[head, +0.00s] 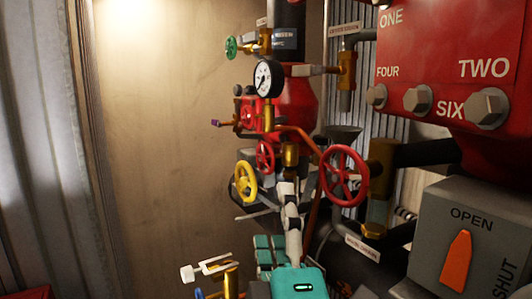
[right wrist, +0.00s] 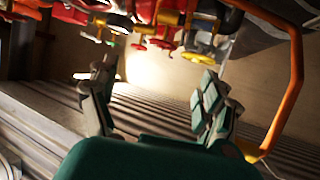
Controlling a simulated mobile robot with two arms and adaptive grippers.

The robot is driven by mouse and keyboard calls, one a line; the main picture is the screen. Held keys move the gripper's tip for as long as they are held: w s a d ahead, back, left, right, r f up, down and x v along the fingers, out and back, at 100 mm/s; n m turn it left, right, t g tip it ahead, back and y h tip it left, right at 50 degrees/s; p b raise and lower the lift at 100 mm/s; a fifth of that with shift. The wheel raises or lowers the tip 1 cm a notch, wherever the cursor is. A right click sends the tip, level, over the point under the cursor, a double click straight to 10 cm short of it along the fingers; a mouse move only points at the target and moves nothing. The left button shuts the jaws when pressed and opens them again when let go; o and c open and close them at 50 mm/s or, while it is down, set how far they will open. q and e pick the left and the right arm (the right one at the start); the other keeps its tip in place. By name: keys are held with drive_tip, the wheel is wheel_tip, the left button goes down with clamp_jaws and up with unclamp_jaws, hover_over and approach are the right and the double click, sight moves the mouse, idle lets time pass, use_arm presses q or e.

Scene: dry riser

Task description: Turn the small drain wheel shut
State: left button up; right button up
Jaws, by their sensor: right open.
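Several handwheels sit on the riser, and I cannot tell for sure which is the small drain wheel. A small red wheel (head: 265,156) is at the centre of the head view. A yellow wheel (head: 245,182) is below and left of it, and a larger red wheel (head: 345,175) is to the right. My right gripper (head: 275,213) is open and empty, below the small red wheel and right of the yellow one. In the right wrist view, the open fingers (right wrist: 155,95) have nothing between them, and the wheels show beyond them at the top. My left gripper is out of view.
A pressure gauge (head: 266,78) and a green wheel (head: 231,47) are higher up. A grey OPEN/SHUT box with an orange lever (head: 456,258) stands at right, under a red bolted panel (head: 450,60). A silver lever (head: 207,268) is at lower left. An orange pipe (right wrist: 292,80) runs beside the fingers.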

sight(266, 163)
drive_tip(key=p+x, duration=0.5)
drive_tip(key=x, duration=0.8)
drive_tip(key=shift+w, duration=0.45)
drive_tip(key=shift+w+a+p, duration=0.15)
drive_tip(key=shift+w+p, duration=0.2)
drive_tip(key=shift+w, duration=0.5)
drive_tip(key=shift+s, duration=0.2)
drive_tip(key=c, duration=1.2)
drive_tip(key=m+t+b, duration=0.1)
drive_tip(key=b, duration=0.3)
drive_tip(key=t+b, duration=0.1)
drive_tip(key=b, duration=0.3)
drive_tip(key=shift+f+m, duration=0.3)
drive_tip(key=shift+m, duration=0.1)
drive_tip(key=shift+r+h+b, duration=0.1)
drive_tip(key=shift+h+b, duration=0.3)
drive_tip(key=shift+r, duration=0.2)
